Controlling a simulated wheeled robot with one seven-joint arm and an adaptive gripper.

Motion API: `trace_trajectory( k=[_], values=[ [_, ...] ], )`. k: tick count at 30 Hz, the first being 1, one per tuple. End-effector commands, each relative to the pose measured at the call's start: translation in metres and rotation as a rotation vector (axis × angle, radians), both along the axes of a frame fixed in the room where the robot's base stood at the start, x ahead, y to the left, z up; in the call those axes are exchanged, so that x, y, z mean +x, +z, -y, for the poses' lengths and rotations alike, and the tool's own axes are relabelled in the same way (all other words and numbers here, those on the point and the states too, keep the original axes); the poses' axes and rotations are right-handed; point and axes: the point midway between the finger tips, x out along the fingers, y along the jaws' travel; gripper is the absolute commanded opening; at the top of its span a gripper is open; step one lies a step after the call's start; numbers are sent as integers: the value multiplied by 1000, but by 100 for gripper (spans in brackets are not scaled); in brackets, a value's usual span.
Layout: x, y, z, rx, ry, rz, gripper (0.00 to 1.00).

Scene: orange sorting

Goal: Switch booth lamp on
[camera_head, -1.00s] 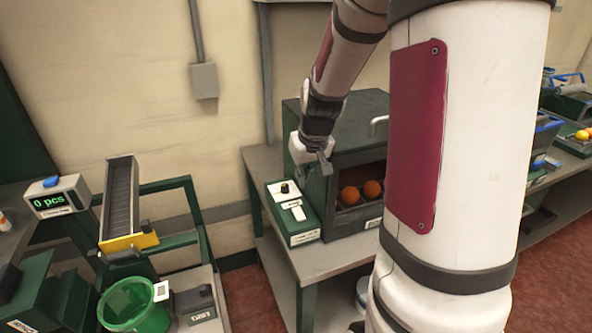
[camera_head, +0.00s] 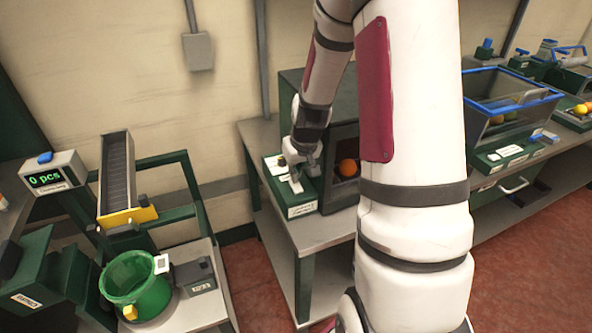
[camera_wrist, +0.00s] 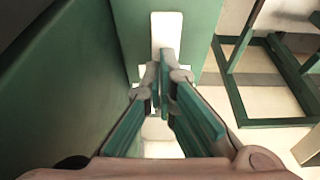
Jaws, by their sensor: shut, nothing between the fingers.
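The green booth (camera_head: 287,95) stands on a grey table, its open front partly hidden by my arm. Its inside looks dark, with an orange (camera_head: 348,168) visible. A low green control box (camera_head: 279,184) with white plates on top sits at the booth's left side. My gripper (camera_head: 303,172) is shut and empty, pointing down over this box. In the wrist view my fingertips (camera_wrist: 162,62) are together over the white plate (camera_wrist: 166,25) on the box. Whether they touch it I cannot tell. The booth's side wall (camera_wrist: 65,75) is close at left.
At left are a counter reading "0 pcs" (camera_head: 52,178), a chute (camera_head: 117,180) and a green bucket (camera_head: 137,285). At right, a blue-rimmed clear bin (camera_head: 510,103) stands on a bench. Red floor lies clear between the tables.

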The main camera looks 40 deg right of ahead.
Motion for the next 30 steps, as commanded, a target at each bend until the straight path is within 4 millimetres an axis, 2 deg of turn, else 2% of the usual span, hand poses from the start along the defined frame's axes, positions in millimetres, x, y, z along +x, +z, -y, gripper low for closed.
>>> trace_trajectory(
  k=[14,30],
  values=[
    [11,-16,3,30,0,-103,0],
    [2,-16,1,33,-2,-108,0]
  ],
)
